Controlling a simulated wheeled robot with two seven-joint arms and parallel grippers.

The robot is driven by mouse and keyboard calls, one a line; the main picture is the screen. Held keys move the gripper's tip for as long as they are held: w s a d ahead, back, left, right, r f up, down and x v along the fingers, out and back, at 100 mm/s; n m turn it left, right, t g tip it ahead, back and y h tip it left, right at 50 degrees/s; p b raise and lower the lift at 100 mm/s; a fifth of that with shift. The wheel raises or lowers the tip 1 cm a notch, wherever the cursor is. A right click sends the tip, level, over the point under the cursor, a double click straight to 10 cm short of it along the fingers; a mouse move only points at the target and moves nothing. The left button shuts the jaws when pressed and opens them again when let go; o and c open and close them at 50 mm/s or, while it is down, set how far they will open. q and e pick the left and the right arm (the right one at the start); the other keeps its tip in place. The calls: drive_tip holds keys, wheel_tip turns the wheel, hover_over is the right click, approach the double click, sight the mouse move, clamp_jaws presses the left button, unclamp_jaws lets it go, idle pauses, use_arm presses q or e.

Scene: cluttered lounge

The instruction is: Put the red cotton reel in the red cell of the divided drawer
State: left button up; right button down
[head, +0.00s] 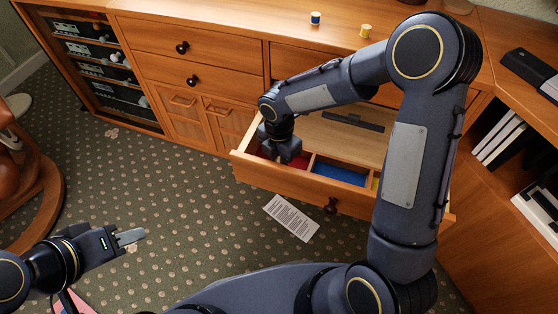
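The open divided drawer (280,181) shows a red cell (298,165) at its left, a blue cell (340,172) beside it and a sliver of a yellow cell (376,184). My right gripper (283,156) points down over the red cell and covers part of it. Its fingertips are dark and small, so whether it is open or holds anything cannot be told. I see no red cotton reel; the gripper may hide it. My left gripper (130,237) is at the lower left, over the carpet, far from the drawer, with its pale fingers together and empty.
A blue reel (315,18) and a yellow reel (365,31) stand on the cabinet top (240,12). A printed sheet (291,218) lies on the carpet before the drawer. A wooden chair (30,190) stands at the left. Shelves with books (500,137) are at the right.

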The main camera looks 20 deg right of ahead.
drive_tip(key=shift+f, duration=0.1)
drive_tip(key=shift+f, duration=0.1)
drive_tip(key=c, duration=1.3)
unclamp_jaws()
drive_tip(key=shift+o, duration=0.2)
